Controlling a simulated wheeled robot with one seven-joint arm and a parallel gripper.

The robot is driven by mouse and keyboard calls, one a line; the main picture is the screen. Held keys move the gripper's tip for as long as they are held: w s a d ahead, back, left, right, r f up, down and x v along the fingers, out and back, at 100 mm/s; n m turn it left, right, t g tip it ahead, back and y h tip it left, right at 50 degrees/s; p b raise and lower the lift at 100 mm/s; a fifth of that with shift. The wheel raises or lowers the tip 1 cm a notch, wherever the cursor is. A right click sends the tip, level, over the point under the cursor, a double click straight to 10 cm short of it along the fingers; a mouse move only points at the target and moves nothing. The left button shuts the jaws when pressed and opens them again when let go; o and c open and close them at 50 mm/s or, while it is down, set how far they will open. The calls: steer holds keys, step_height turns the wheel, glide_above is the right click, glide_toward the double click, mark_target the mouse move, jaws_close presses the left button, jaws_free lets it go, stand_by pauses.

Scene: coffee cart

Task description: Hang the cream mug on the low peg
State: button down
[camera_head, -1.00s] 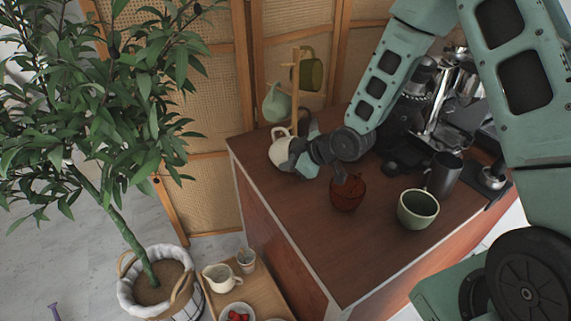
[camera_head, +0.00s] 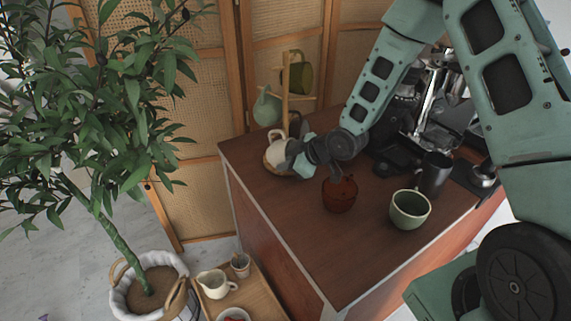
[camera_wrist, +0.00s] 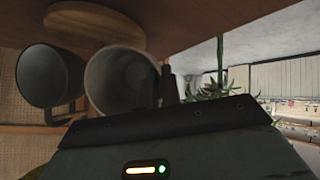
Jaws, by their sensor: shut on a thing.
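The cream mug (camera_head: 277,149) is in my gripper (camera_head: 290,150), low in front of the rack's post, with its handle toward the upper left. In the wrist view the pale mug (camera_wrist: 122,80) shows its open mouth close to the camera. The wooden mug rack (camera_head: 285,85) stands at the counter's far left corner. A pale green mug (camera_head: 267,108) hangs on its left and an olive mug (camera_head: 301,77) on its upper right. A dark mug (camera_wrist: 45,76) is beside the pale mug in the wrist view. The low peg and the mug's contact with it are hidden.
A dark red pot (camera_head: 340,195) and a green cup (camera_head: 410,209) stand on the counter (camera_head: 310,235) in front of my arm. A dark grey pitcher (camera_head: 434,174) and the coffee machine (camera_head: 440,110) are at the right. A plant (camera_head: 100,110) stands left of the counter.

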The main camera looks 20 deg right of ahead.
steer(key=c, duration=1.5)
jaws_free()
steer(key=shift+s+d+r, duration=0.1)
steer(key=v, duration=1.7)
steer(key=shift+r+p, duration=0.15)
steer(key=shift+p, duration=0.25)
